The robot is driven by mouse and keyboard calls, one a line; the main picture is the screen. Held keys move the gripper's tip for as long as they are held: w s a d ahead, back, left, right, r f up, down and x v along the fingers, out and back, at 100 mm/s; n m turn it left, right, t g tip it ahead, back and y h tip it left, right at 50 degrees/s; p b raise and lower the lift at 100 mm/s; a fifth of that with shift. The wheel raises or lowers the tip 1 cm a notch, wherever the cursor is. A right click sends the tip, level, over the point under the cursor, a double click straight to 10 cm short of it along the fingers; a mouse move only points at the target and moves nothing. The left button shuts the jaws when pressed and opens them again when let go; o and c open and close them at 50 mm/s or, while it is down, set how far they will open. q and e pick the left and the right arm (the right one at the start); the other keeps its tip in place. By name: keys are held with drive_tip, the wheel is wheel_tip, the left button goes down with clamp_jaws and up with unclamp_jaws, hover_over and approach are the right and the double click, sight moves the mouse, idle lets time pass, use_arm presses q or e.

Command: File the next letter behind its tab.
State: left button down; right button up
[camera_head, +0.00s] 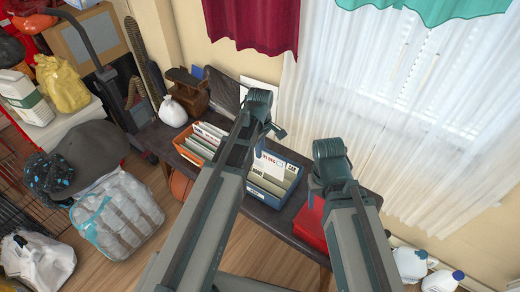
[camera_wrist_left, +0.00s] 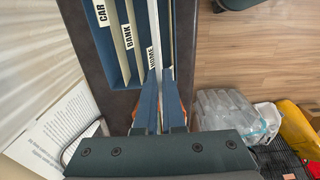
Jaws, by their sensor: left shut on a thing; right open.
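The blue file box (camera_head: 262,195) stands on the dark bench, with tan dividers inside. In the left wrist view its CAR tab (camera_wrist_left: 101,13), BANK tab (camera_wrist_left: 128,37) and HOME tab (camera_wrist_left: 151,57) show in a row. My left gripper (camera_head: 268,130) is over the box; in the left wrist view its fingers (camera_wrist_left: 160,75) are shut on a thin white letter (camera_wrist_left: 153,25), seen edge-on beside the HOME tab. The letter's white face (camera_head: 266,164) shows in the head view. Its lower edge is hidden. My right gripper (camera_head: 331,165) is open and empty, right of the box.
An orange tray (camera_head: 190,152) with papers stands left of the box, and a red box (camera_head: 311,224) stands to its right on the bench (camera_head: 285,227). A printed sheet (camera_wrist_left: 45,135) stands beside the box. The curtained window is behind.

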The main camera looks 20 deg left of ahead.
use_arm(q)
drive_tip(key=shift+f+b, duration=5.65)
drive_tip(key=shift+f, duration=0.2)
use_arm(e)
drive_tip(key=shift+f, duration=5.9)
use_arm(q)
drive_tip(key=c, duration=0.9)
unclamp_jaws()
drive_tip(key=shift+c, duration=0.2)
drive_tip(key=shift+r, duration=0.1)
use_arm(e)
drive_tip(key=shift+r, duration=0.1)
use_arm(q)
wheel_tip(320, 180, up, 14)
drive_tip(key=p, duration=1.4)
use_arm(e)
wheel_tip(320, 180, up, 14)
use_arm(q)
drive_tip(key=shift+f, duration=0.2)
